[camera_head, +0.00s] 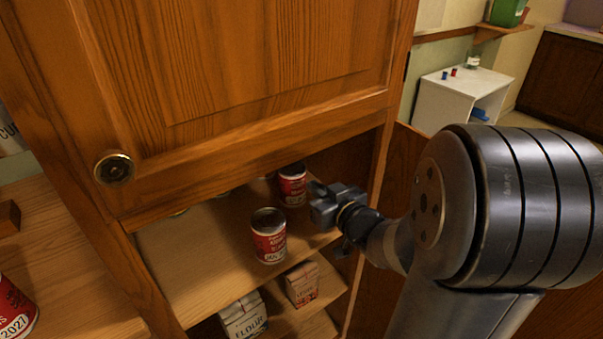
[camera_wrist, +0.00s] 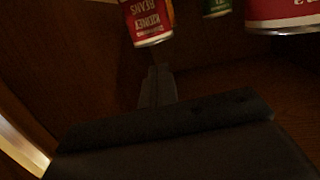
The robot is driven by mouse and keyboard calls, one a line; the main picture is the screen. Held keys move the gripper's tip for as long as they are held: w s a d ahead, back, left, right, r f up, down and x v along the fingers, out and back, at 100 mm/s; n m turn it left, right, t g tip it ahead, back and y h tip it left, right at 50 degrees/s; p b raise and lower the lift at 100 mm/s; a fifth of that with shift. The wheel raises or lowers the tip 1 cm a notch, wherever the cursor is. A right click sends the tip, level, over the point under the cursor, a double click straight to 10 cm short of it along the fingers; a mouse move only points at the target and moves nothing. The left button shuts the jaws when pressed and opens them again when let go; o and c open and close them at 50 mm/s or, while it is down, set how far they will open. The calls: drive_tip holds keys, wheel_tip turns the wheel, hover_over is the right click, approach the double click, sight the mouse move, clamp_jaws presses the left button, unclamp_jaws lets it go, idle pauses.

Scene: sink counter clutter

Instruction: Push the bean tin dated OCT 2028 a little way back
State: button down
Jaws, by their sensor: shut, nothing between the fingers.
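Two red bean tins stand upright on the cupboard shelf in the head view. The front tin (camera_head: 268,240) has a date line that I cannot read surely; the rear tin (camera_head: 292,187) stands behind it to the right, its date too small to read. My gripper (camera_head: 316,200) is shut and empty, just right of the rear tin; I cannot tell if they touch. In the wrist view the shut fingers (camera_wrist: 157,88) point toward a kidney bean tin (camera_wrist: 149,22), which appears upside down. A larger red tin (camera_wrist: 284,14) is cut off at the right. No OCT 2028 is legible.
A green tin (camera_wrist: 216,7) shows in the wrist view. The cupboard door (camera_head: 230,90) hides the back of the shelf (camera_head: 190,260). A flour packet (camera_head: 245,316) and another packet (camera_head: 301,284) stand below. A red tin marked 2027 (camera_head: 14,312) is at lower left.

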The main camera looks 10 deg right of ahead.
sight(293, 172)
drive_tip(key=x, duration=0.3)
drive_tip(key=r+x, duration=0.1)
drive_tip(key=x, duration=0.6)
drive_tip(key=shift+w+r, duration=0.2)
drive_tip(key=shift+w+a+f+b, duration=0.15)
drive_tip(key=shift+w+f+b, duration=0.25)
drive_tip(key=shift+f, duration=0.3)
drive_tip(key=shift+s+f, duration=0.1)
drive_tip(key=shift+f, duration=0.05)
